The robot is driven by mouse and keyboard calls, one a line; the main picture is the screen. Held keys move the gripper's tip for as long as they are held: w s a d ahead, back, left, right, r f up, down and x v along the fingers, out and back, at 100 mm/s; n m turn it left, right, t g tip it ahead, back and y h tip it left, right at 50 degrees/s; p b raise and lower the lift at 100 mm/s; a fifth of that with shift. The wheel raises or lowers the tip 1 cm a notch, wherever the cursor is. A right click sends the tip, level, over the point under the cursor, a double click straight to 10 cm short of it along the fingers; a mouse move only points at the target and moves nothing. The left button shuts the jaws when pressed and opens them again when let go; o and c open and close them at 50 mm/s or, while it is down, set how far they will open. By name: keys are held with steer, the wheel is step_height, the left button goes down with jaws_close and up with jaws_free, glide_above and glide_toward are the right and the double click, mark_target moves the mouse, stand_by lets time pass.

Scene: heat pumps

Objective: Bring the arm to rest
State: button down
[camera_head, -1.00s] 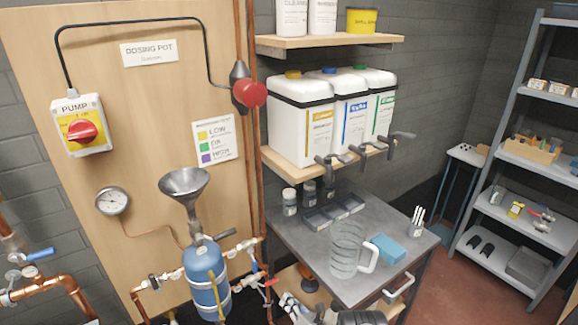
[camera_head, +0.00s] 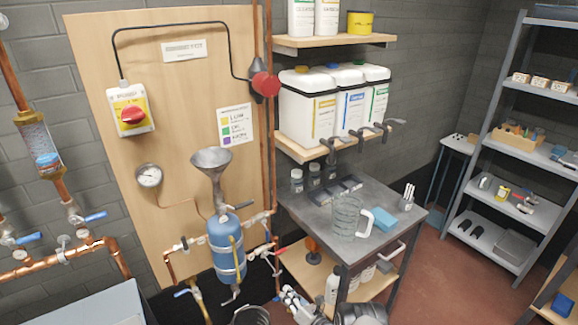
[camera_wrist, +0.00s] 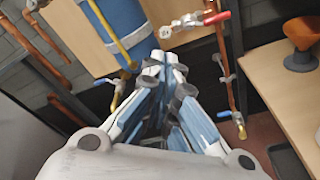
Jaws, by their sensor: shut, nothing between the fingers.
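My gripper (camera_wrist: 165,62) shows in the wrist view with its fingers together and nothing between them. It points toward the lower part of the blue dosing pot (camera_wrist: 112,25) and the pipes beside it, apart from them as far as I can tell. In the head view my gripper (camera_head: 290,295) is at the bottom edge, below and to the right of the blue dosing pot (camera_head: 227,250), in front of the table. Most of my arm is cut off by the lower edge of that view.
A grey table (camera_head: 310,212) holds a clear jug (camera_head: 345,218) and a blue sponge (camera_head: 383,218). Its lower wooden shelf (camera_head: 293,262) carries an orange funnel (camera_head: 312,250) and bottles. Copper pipes (camera_head: 65,257) run at left. Red floor (camera_head: 430,270) lies open at right.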

steer(key=w+d+r+m+h+b, duration=0.1)
steer(key=w+d+r+m+h, duration=0.25)
steer(key=w+r, duration=0.4)
steer(key=w+d+r+m+h+b, duration=0.25)
steer(key=w+r+m, duration=0.25)
steer(key=r, duration=0.5)
steer(key=s+d+r+m+g+h+b, duration=0.1)
steer(key=s+d+r+m, duration=0.15)
steer(key=r, duration=0.35)
steer(key=s+d+r+m+h, duration=0.1)
steer(key=d+r+m, duration=0.15)
steer(key=r, duration=0.25)
steer(key=s+d+r+m+g+h+b, duration=0.1)
steer(key=s+d+r+m, duration=0.1)
steer(key=r+m, duration=0.3)
steer(key=s+d+r+m+g+h+b, duration=0.15)
steer(key=s+r+m, duration=0.3)
steer(key=s, duration=0.55)
steer(key=s+d+r+m+g+h, duration=0.15)
steer(key=s+r+m, duration=0.35)
steer(key=s, duration=0.5)
steer(key=s+f+m+g+b, duration=0.1)
steer(key=s+m, duration=0.3)
steer(key=s, duration=1)
steer(key=s+a+f+m+g+y+b, duration=0.1)
steer(key=s+m, duration=0.3)
steer(key=s, duration=1)
steer(key=shift+a+f+g+y+b, duration=0.3)
steer(key=shift+f+g+b, duration=0.15)
steer(key=shift+f+g, duration=0.3)
